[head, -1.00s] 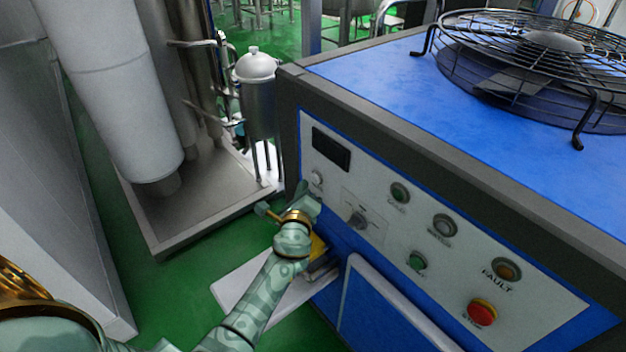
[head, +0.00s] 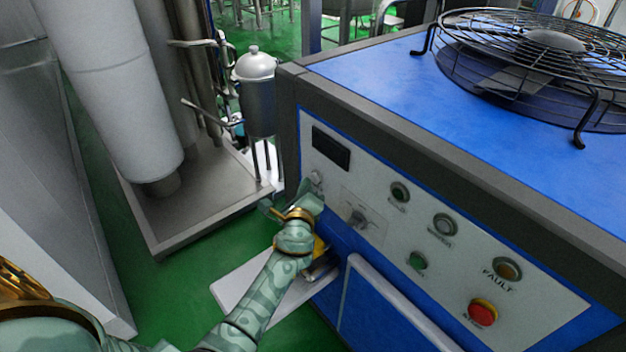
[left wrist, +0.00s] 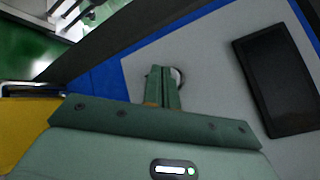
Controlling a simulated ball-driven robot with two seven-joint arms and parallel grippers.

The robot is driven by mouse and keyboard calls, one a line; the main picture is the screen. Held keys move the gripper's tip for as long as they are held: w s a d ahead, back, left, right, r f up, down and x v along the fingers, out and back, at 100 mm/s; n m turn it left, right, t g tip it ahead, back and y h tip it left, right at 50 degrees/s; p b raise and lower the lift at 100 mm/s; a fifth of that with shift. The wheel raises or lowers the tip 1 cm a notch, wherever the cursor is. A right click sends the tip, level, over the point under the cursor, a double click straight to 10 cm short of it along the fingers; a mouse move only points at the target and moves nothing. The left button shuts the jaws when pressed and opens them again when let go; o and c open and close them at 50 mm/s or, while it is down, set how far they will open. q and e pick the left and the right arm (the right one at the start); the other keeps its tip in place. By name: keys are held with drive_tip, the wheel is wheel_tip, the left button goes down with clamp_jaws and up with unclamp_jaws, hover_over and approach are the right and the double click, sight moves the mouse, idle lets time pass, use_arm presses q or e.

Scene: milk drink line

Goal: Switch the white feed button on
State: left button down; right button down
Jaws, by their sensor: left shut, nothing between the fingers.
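The white button (head: 317,178) sits at the left end of the control panel, just below a dark display. In the left wrist view its pale round face (left wrist: 179,77) shows partly, behind and beside my fingers. My left gripper (head: 307,188) is shut and empty, with its fingertips at the button in the head view. In the left wrist view the closed fingers (left wrist: 163,88) overlap the button and hide part of it. I cannot tell whether they touch it or whether it is pressed in. My right gripper is not in view.
The pale control panel (head: 376,263) also bears a rotary switch (head: 357,217), a green button (head: 417,261), an amber fault lamp (head: 507,270) and a red stop button (head: 482,312). The dark display (head: 331,147) is close above. A steel vessel (head: 258,98) stands behind left.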

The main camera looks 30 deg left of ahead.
use_arm(q)
drive_tip(key=shift+w+d, duration=0.2)
drive_tip(key=shift+w, duration=0.25)
idle(0.7)
drive_tip(key=shift+s, duration=0.1)
drive_tip(key=shift+s+a, duration=0.35)
drive_tip(key=shift+s, duration=0.4)
drive_tip(key=s+a+p, duration=0.1)
drive_tip(key=s+a, duration=0.1)
drive_tip(key=s, duration=0.3)
drive_tip(key=shift+s+a, duration=0.15)
drive_tip(key=shift+s, duration=0.15)
